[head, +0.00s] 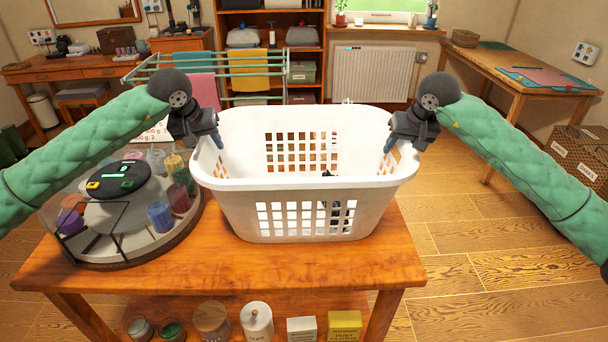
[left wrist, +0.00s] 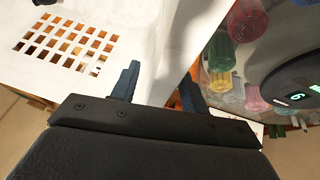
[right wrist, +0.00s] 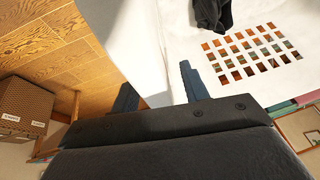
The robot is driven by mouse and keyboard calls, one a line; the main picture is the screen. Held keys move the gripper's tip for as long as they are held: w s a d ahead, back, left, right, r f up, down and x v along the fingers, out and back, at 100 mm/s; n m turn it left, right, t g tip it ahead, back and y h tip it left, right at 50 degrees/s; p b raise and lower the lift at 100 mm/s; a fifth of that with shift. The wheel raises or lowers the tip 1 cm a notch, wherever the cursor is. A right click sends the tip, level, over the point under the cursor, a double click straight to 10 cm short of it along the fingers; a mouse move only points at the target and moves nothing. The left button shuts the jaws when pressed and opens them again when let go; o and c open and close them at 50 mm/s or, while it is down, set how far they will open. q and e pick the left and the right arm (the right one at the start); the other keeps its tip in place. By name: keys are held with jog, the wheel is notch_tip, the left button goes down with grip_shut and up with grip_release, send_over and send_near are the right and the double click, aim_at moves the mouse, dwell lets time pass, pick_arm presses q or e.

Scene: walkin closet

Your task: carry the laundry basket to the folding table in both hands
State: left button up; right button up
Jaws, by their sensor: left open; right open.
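The white laundry basket (head: 305,187) stands upright on a wooden table (head: 330,265) in front of me. A small dark item lies inside it, seen in the right wrist view (right wrist: 212,14). My left gripper (head: 213,142) is at the basket's left rim, open, with one finger on each side of the basket wall in the left wrist view (left wrist: 158,85). My right gripper (head: 395,143) is at the right rim, open, its fingers also either side of the wall in the right wrist view (right wrist: 155,88). Whether the fingers touch the wall I cannot tell.
A round carousel (head: 120,225) with colored jars stands close left of the basket. A drying rack (head: 240,70) with towels is behind. A wooden table (head: 530,72) with a colored mat stands at back right. The floor (head: 480,215) right of the near table is clear.

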pick_arm(q)
grip_shut()
pick_arm(e)
grip_shut()
pick_arm(q)
jog(key=shift+r, duration=0.2)
pick_arm(e)
jog(key=shift+r, duration=0.25)
